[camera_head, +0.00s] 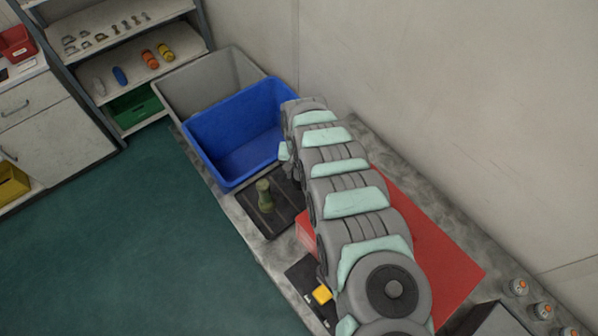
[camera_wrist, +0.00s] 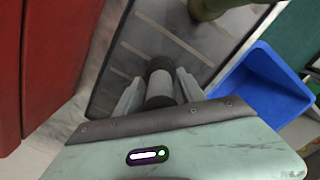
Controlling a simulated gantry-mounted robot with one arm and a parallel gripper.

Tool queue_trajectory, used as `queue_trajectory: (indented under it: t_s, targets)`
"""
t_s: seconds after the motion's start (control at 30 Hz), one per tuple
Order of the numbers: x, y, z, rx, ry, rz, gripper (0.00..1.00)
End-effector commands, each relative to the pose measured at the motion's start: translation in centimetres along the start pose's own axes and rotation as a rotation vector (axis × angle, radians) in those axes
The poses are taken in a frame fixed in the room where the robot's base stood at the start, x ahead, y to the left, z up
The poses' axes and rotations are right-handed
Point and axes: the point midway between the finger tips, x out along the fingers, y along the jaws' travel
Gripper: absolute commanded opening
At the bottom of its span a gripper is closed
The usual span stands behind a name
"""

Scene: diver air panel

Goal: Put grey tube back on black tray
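My gripper (camera_wrist: 158,76) has its two pale fingers on either side of the grey tube (camera_wrist: 160,90), which has dark ends, and they look closed on it. I cannot tell whether the tube touches the tray. The tray (camera_head: 274,223) lies on the bench in the head view, below the blue bin. My arm hides the gripper and grey tube in the head view.
A blue bin (camera_head: 207,135) and a grey bin (camera_head: 182,88) stand beyond the tray. A red block (camera_head: 432,240) lies under my arm. Shelves with coloured tubes (camera_head: 120,76) are at the upper left.

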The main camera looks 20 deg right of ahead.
Motion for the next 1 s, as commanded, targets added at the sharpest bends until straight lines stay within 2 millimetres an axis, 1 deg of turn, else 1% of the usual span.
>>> queue_trajectory:
  t_s: [0.03, 0.1, 0.33, 0.47, 0.57, 0.67, 0.93, 1.0]
  targets:
    - [0.0, 0.0, 0.0, 0.0, 0.0, 0.0, 0.52]
    - [0.0, 0.0, 0.0, 0.0, 0.0, 0.0, 0.56]
    - [-0.1, 0.0, 0.0, 0.0, 0.0, 0.0, 0.56]
    - [-0.7, 0.0, 0.0, -0.001, 0.0, 0.0, 0.56]
    - [-1.5, -0.1, -0.1, -0.002, 0.001, -0.001, 0.56]
    - [-2.7, 0.0, -0.1, -0.002, 0.002, 0.001, 0.56]
    - [-6.5, 0.1, -0.1, 0.001, 0.001, 0.002, 0.56]
    - [-7.7, 0.0, -0.2, -0.001, 0.004, 0.002, 0.56]
